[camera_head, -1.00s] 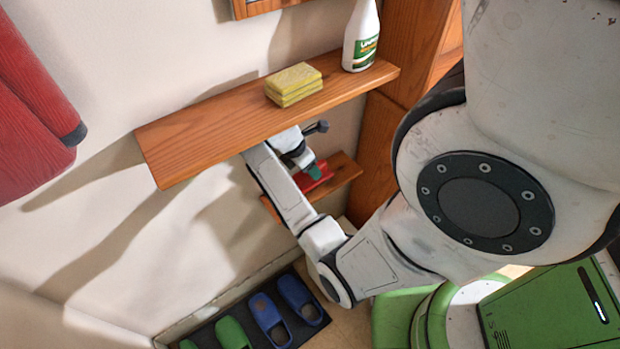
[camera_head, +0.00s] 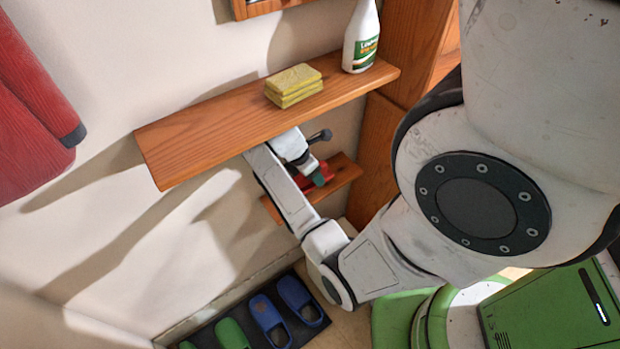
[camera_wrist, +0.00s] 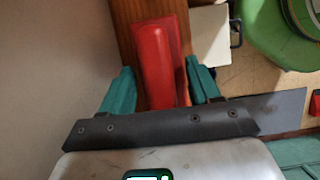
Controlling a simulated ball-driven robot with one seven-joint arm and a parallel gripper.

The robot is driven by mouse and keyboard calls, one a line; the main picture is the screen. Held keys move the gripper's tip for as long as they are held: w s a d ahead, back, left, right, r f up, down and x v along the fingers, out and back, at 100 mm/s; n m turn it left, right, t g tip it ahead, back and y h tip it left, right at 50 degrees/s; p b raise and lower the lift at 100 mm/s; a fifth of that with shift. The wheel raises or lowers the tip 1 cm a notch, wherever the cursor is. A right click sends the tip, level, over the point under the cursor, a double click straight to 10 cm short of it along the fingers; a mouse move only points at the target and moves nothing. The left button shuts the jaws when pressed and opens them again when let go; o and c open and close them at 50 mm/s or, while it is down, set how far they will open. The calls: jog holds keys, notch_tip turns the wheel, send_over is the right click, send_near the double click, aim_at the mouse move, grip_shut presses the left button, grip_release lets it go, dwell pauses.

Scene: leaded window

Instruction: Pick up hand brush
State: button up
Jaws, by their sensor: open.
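The hand brush shows as a red handle or body (camera_wrist: 157,62) in the wrist view, lying on a lower wooden shelf (camera_head: 345,172). In the head view only a small red part of it (camera_head: 304,181) shows beside my gripper. My gripper (camera_wrist: 160,85) has its two green fingers apart, one on each side of the red piece. In the head view my gripper (camera_head: 321,176) is just above the lower shelf. The near end of the brush is hidden by my gripper's body, and contact with the fingers cannot be told.
The upper wooden shelf (camera_head: 215,127) overhangs my forearm and carries yellow sponges (camera_head: 294,84) and a white spray bottle (camera_head: 361,38). A red cloth (camera_head: 35,100) hangs at the left. Blue and green clogs (camera_head: 268,315) stand on a dark mat below. A wooden post (camera_head: 378,150) stands to the right.

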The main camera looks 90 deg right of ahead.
jog(key=shift+f, duration=0.1)
jog(key=c, duration=1.1)
jog(key=shift+b, duration=0.4)
notch_tip(320, 180, up, 4)
jog(key=shift+r+p, duration=0.25)
jog(key=shift+p, duration=0.35)
jog(key=s+a, duration=0.3)
jog(key=a, duration=0.1)
jog(key=s+a, duration=0.4)
jog(key=a, duration=0.1)
jog(key=s+a, duration=0.4)
jog(key=a, duration=0.1)
jog(key=shift+s+f+p, duration=0.1)
jog(key=shift+f+p, duration=0.2)
jog(key=shift+p, duration=0.05)
